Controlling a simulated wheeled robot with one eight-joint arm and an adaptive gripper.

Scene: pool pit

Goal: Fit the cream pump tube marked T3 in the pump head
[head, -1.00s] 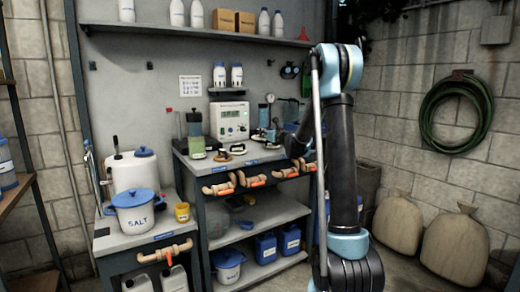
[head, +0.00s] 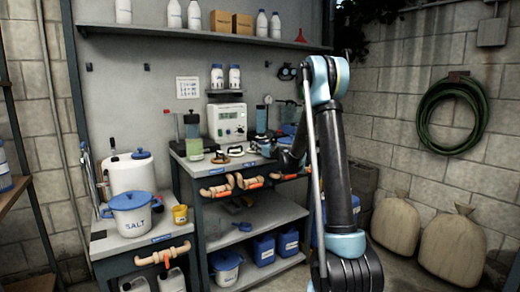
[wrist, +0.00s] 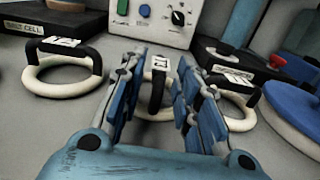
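My gripper (wrist: 160,68) is open in the wrist view, its blue fingers apart. A cream tube loop (wrist: 154,112) with a black holder and white label shows between them. I cannot tell how far below the fingers it is, and its label is too small to read. A second cream loop (wrist: 62,88) lies to the left and a third (wrist: 238,120) to the right, partly behind the right finger. Which one is T3 is not readable. A white control box (wrist: 150,20) stands behind; it also shows in the head view (head: 227,122). I cannot make out the pump head.
A black block marked CELL (wrist: 30,20) stands at the left, and a dark block (wrist: 240,68) at the right. A blue disc with a cream rim (wrist: 295,105) lies at the right. Cream pipes with orange parts (head: 215,190) line the bench's front edge.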

